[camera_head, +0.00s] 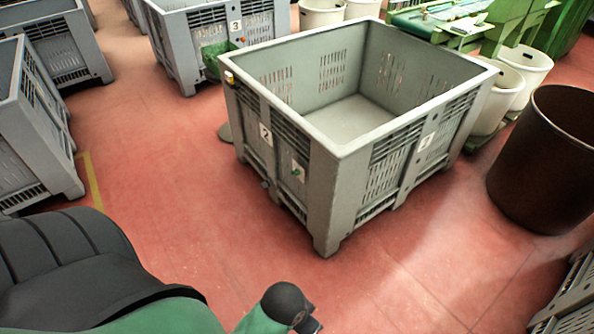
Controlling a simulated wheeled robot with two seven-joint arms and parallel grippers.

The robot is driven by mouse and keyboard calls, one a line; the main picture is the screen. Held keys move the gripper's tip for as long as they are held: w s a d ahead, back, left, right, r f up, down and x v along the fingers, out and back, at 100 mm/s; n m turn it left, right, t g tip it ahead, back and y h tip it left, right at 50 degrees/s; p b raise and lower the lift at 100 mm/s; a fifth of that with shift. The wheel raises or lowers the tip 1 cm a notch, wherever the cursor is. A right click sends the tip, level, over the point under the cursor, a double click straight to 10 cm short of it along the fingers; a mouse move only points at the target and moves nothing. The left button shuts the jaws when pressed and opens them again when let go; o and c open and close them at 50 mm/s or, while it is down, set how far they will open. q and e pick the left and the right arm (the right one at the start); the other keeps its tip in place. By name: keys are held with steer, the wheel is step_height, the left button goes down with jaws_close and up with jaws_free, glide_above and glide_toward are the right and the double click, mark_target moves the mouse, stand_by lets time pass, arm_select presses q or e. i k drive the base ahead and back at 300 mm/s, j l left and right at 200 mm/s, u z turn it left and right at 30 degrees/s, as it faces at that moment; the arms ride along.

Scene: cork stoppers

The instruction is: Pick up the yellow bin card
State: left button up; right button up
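A small yellow item (229,77) is at the left corner of the top rim of the large grey crate (330,160) marked 2. It is too small for me to tell whether it is the yellow bin card. A white card with a green mark (298,171) is on the crate's left side, below a white label with a 2 (266,134). Green and black parts of my own body show along the bottom edge. I make out no fingers of either gripper in this view.
The grey crate is empty and stands on a red floor with open room in front and to the left. A dark brown barrel (545,160) stands to its right. More grey crates stand at left (35,130) and behind (205,40). White bins (523,72) stand behind right.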

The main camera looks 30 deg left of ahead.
mark_target(228, 77)
steer(key=u, duration=1.45)
steer(key=i+j, duration=0.2)
steer(key=i, duration=0.25)
steer(key=i+j+z, duration=0.1)
steer(key=i, duration=0.35)
steer(key=i+j, duration=0.3)
steer(key=i, duration=0.15)
steer(key=i+j, duration=0.25)
steer(key=i, duration=0.2)
steer(key=i+j+z, duration=0.1)
steer(key=i, duration=0.3)
steer(key=k+j+u, duration=0.1)
steer(key=k+u, duration=0.25)
steer(key=k, duration=0.2)
